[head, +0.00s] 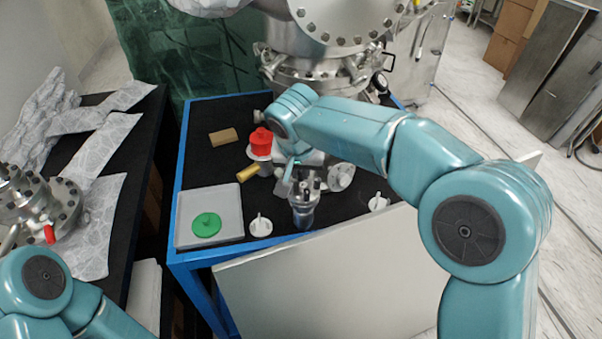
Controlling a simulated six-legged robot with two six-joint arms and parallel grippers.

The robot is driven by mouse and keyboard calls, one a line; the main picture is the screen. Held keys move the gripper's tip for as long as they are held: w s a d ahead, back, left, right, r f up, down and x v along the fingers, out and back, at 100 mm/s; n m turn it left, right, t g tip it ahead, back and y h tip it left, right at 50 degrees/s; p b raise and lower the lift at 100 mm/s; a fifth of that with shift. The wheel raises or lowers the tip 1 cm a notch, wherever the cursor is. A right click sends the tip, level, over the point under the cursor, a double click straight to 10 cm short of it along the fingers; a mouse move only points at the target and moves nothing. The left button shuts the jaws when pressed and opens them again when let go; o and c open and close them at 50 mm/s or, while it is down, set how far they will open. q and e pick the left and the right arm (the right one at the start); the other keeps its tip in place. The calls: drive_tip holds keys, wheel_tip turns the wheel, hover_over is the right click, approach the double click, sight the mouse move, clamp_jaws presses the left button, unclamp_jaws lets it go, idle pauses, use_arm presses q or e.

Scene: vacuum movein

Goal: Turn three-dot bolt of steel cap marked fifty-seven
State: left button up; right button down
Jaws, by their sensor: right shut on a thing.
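A small steel fitting (304,206) with several upright bolts on its top stands near the front edge of the black-topped table. I take it for the steel cap; its number and the dots on its bolts are too small to read. My right gripper (289,183) reaches down from above to the upper left side of this fitting. It is shut, apparently on a bolt there, but the arm and fingers hide the contact. My left arm shows at the lower left, with its gripper out of view.
White knobbed caps (261,226) lie beside the fitting. A red part (261,141), a brass cylinder (248,173) and a tan block (223,137) lie behind. A large steel chamber (325,65) stands at the back.

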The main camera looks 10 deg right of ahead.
drive_tip(key=shift+a+m+h, duration=0.1)
drive_tip(key=shift+m+h, duration=0.4)
drive_tip(key=shift+m, duration=0.7)
drive_tip(key=shift+g, duration=0.4)
drive_tip(key=c, duration=1.1)
unclamp_jaws()
drive_tip(key=p+v, duration=0.2)
drive_tip(key=v, duration=1.4)
drive_tip(key=shift+r, duration=0.15)
drive_tip(key=shift+s+a, duration=0.1)
drive_tip(key=shift+s, duration=0.05)
